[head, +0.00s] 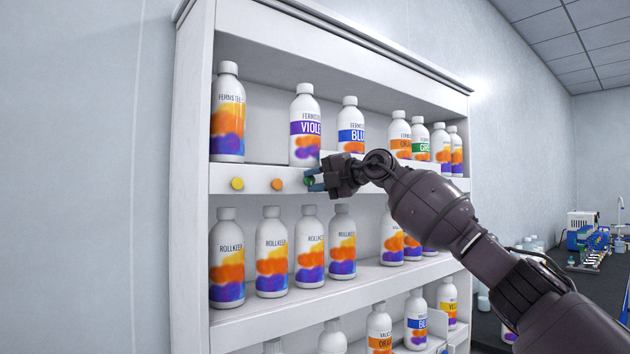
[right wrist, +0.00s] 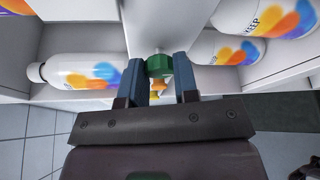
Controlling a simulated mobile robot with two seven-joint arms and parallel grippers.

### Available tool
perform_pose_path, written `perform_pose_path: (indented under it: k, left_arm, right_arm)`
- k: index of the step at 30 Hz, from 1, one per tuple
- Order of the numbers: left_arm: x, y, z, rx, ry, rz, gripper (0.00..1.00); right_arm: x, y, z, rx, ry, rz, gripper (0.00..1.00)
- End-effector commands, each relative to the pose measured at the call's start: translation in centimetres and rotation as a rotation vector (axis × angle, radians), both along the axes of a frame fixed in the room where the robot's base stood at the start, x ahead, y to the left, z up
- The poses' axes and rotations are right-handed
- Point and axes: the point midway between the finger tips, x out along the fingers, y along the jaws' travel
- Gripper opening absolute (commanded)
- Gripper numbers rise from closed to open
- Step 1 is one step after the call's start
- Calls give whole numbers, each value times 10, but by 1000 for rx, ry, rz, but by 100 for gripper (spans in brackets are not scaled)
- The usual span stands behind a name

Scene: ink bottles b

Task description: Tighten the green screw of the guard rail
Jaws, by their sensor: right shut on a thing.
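The green screw (right wrist: 159,66) sits on the front face of the guard rail (head: 345,177), which runs along the upper shelf. In the right wrist view it lies between the two blue-grey fingers of my right gripper (right wrist: 160,72), which are shut on it. In the head view my right gripper (head: 316,180) reaches the rail from the right and the green screw (head: 309,181) shows only partly beside the fingertips. An orange screw (head: 277,185) and a yellow screw (head: 237,184) sit to its left on the same rail. My left gripper is not in view.
White bottles stand behind the rail, including a violet-labelled one (head: 305,128) and a blue-labelled one (head: 350,128). Rollkeep bottles (head: 309,250) stand on the shelf below, close under my gripper. More bottles fill the bottom shelf. The wall to the left is bare.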

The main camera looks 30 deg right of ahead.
Motion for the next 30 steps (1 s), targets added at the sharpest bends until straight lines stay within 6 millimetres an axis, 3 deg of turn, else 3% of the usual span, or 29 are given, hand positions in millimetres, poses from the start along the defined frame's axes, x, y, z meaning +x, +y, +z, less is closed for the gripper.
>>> perform_pose_path:
  k: [15, 16, 20, 30]
  left_arm:
    - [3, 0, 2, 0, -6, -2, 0]
    - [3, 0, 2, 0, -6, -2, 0]
    - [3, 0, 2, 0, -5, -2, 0]
    - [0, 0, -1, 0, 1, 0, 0]
  right_arm:
    - [0, -1, 1, 17, -1, -1, 5]
    - [0, -1, 1, 17, 0, -2, 33]
    - [0, -1, 0, 17, 0, -2, 53]
    - [-2, -2, 0, 15, 1, -1, 54]
